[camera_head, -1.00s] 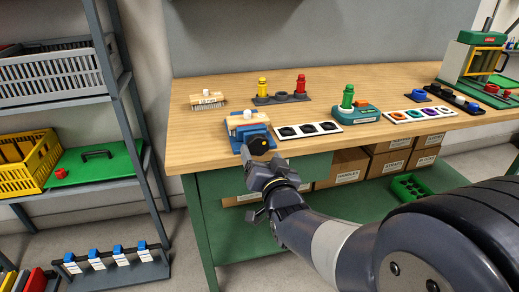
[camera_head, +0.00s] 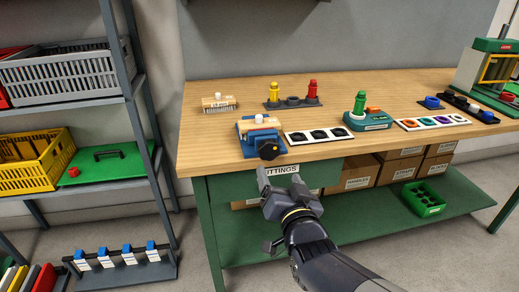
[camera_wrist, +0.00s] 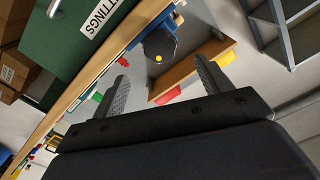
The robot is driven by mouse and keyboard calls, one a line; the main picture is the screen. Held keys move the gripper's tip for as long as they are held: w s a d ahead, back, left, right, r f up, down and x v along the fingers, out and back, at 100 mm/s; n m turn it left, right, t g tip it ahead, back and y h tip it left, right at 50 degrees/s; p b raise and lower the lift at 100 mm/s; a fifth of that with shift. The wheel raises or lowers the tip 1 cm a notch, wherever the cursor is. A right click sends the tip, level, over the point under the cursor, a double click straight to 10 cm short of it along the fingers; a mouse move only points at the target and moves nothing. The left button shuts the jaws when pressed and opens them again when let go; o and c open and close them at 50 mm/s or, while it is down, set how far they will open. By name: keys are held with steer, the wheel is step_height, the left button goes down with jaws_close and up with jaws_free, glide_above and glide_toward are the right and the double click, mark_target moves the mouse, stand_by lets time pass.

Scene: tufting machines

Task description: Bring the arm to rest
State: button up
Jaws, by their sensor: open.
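My gripper (camera_head: 279,180) is in front of the workbench (camera_head: 240,153), just below its front edge and near the drawer label. In the wrist view my gripper (camera_wrist: 160,85) shows two dark fingers spread apart with nothing between them. The blue fixture (camera_head: 252,143) with a black knob (camera_head: 269,151) sits at the bench's front edge, just beyond my gripper. The black knob also shows in the wrist view (camera_wrist: 160,46), past the fingers. My arm comes up from the bottom of the head view.
On the bench are a white strip with black pads (camera_head: 318,136), a teal device with a green knob (camera_head: 366,121), and red and yellow pegs (camera_head: 292,94). The shelf rack (camera_head: 125,85) stands left. Boxes (camera_head: 361,173) and a green crate (camera_head: 423,199) lie below. Floor between rack and bench is clear.

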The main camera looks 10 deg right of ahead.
mark_target(269, 154)
steer(key=w, duration=1)
steer(key=shift+w+b, duration=0.3)
steer(key=shift+w, duration=0.1)
steer(key=shift+n+p, duration=0.3)
steer(key=shift+p, duration=0.05)
steer(key=shift+f+b, duration=0.1)
steer(key=shift+b, duration=0.35)
